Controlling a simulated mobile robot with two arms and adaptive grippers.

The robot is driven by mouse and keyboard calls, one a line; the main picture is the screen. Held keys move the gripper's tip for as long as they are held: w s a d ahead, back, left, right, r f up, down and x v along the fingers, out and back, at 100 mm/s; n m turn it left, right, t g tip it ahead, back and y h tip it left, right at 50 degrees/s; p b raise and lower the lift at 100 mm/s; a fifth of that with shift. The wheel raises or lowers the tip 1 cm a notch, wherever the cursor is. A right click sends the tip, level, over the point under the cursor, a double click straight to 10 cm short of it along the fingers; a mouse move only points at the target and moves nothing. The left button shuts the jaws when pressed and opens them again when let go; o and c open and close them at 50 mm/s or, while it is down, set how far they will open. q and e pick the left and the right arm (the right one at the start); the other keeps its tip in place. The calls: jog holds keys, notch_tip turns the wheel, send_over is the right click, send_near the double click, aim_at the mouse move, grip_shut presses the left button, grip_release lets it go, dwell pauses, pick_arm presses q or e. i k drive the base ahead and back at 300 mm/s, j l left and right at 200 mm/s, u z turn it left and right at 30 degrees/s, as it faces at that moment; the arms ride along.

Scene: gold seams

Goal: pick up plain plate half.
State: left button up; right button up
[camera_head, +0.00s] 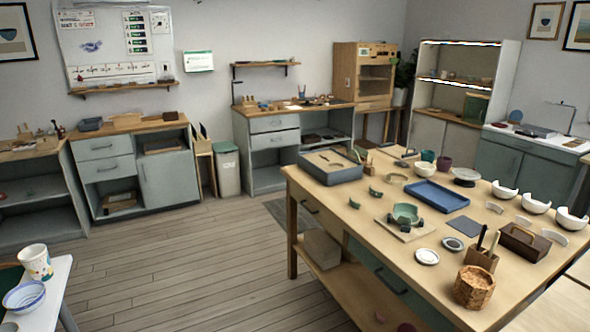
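No piece is clearly recognisable as the plain plate half at this size. A small white round dish (427,256) and a dark-rimmed round dish (453,243) lie near the front. Several white bowls with notched rims, such as this one (535,203), stand along the right side. Neither of my grippers is in view.
The worktable also holds a blue tray (437,196), a grey box (331,174), a green broken bowl on a board (405,214), a tool holder (481,259), a wooden caddy (524,243) and a woven basket (473,288). Open wooden floor (200,260) lies left of the table.

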aim_at(363, 152)
jog(key=i+u, duration=0.2)
jog(key=i, duration=0.55)
jog(key=i+u, duration=0.2)
jog(key=i, duration=0.6)
jog(key=i+l+u, duration=0.2)
jog(key=i, duration=0.55)
jog(key=i+u, duration=0.2)
jog(key=i, duration=2.05)
jog(key=i+l+z, duration=0.1)
jog(key=i+z, duration=0.4)
jog(key=i+j+z, duration=0.15)
jog(key=i+z, duration=0.3)
jog(key=i, duration=0.2)
jog(key=i+j+z, duration=0.35)
jog(key=i+z, duration=0.15)
jog(key=i+l+z, duration=0.15)
jog(key=z, duration=0.35)
jog(key=i+l+z, duration=0.1)
jog(key=i+z, duration=0.15)
jog(key=z, duration=0.25)
jog(key=i+z, duration=0.2)
jog(key=z, duration=0.3)
jog(key=i+j+z, duration=0.1)
jog(key=z, duration=0.4)
jog(key=i+j+z, duration=0.25)
jog(key=z, duration=0.25)
jog(key=i, duration=0.05)
